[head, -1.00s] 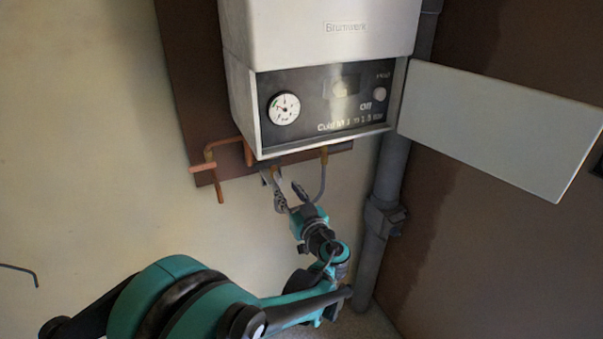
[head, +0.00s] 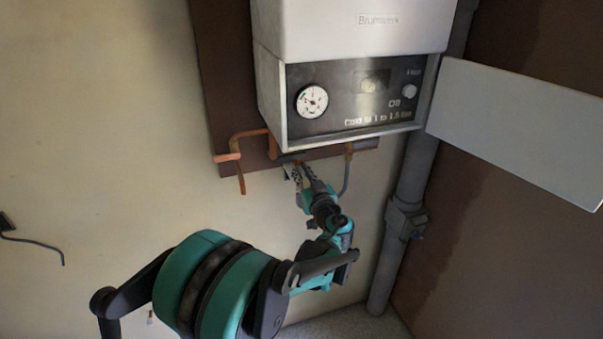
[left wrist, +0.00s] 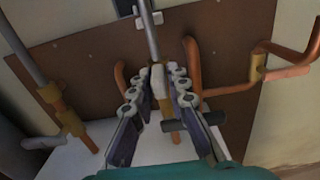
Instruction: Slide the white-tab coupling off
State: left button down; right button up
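My left gripper (head: 301,170) is under the boiler among its pipes. In the left wrist view its fingers (left wrist: 159,74) come in close on both sides of a small white part, the white-tab coupling (left wrist: 158,78). The fingertips look closed against its sides. The coupling sits in line with a grey pipe (left wrist: 150,42) at one end and a brass-coloured pipe piece (left wrist: 166,112) at the other. In the head view the gripper hides the coupling. My right gripper is not in view.
The boiler (head: 350,25) has its white panel door (head: 525,120) open to the right. Copper pipes (head: 240,150) stand left of the gripper. Another grey pipe with a brass fitting (left wrist: 62,112) is on the other side. A thick grey pipe (head: 395,265) runs down the corner.

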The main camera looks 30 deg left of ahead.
pick_arm(q)
jog(key=shift+r, duration=0.1)
notch_tip(320, 180, down, 4)
jog(key=b, duration=0.3)
jog(key=shift+s+f, duration=0.1)
jog(key=shift+f, duration=0.1)
jog(key=c, duration=1.6)
grip_release()
jog(key=shift+f, duration=0.1)
jog(key=shift+o, duration=0.2)
jog(key=v, duration=1.1)
jog(key=shift+d, duration=0.35)
